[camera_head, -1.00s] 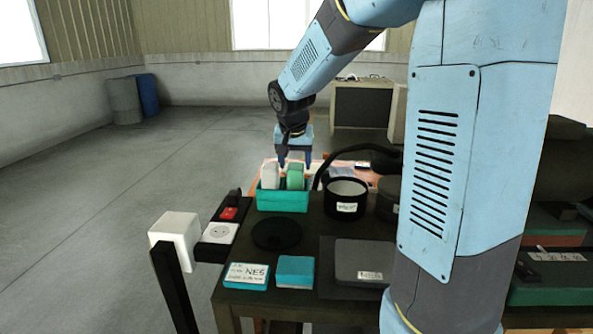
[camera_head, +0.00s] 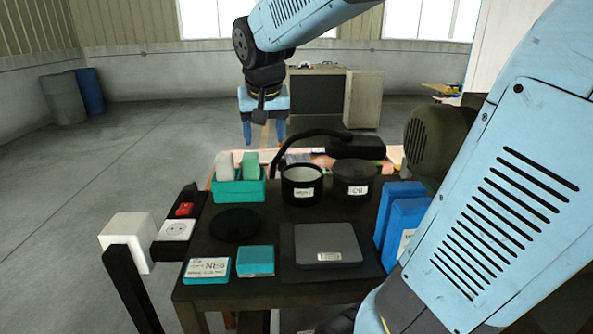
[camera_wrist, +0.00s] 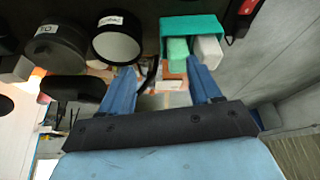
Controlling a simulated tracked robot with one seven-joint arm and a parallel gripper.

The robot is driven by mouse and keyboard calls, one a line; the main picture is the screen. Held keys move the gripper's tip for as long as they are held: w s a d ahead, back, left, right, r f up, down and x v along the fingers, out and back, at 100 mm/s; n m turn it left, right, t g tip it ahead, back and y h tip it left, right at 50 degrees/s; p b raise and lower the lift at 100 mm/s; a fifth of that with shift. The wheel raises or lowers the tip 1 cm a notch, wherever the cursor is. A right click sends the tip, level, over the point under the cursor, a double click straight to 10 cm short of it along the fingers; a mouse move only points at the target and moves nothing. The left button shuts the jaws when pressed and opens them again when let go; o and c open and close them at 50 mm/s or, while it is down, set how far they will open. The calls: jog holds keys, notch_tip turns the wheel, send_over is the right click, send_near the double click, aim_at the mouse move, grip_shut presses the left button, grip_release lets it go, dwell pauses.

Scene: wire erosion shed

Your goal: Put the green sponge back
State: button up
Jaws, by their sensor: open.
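The green sponge (camera_head: 250,163) stands upright in the teal open box (camera_head: 238,188) at the back left of the dark table. A white block (camera_head: 224,166) stands beside it on the left in the same box. In the wrist view the sponge (camera_wrist: 178,50) and the teal box (camera_wrist: 188,24) are just beyond the fingers. My gripper (camera_head: 263,140) is above and behind the box in the head view, apart from it. Its two blue fingers are spread with nothing between them, and they also show in the wrist view (camera_wrist: 165,82).
Two dark round containers (camera_head: 302,190) (camera_head: 355,178) stand right of the box, with a black curved hose behind. A black disc (camera_head: 236,224), a scale (camera_head: 327,245), teal packs (camera_head: 255,260) and blue boxes (camera_head: 400,222) lie nearer. A socket strip (camera_head: 177,228) runs along the left edge.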

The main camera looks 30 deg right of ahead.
jog(key=s+f+n+t+y, duration=0.1)
jog(key=s+f+n, duration=0.1)
jog(key=s, duration=1.4)
jog(key=shift+d+f+n, duration=0.3)
jog(key=shift+f+n, duration=0.1)
jog(key=shift+n, duration=0.1)
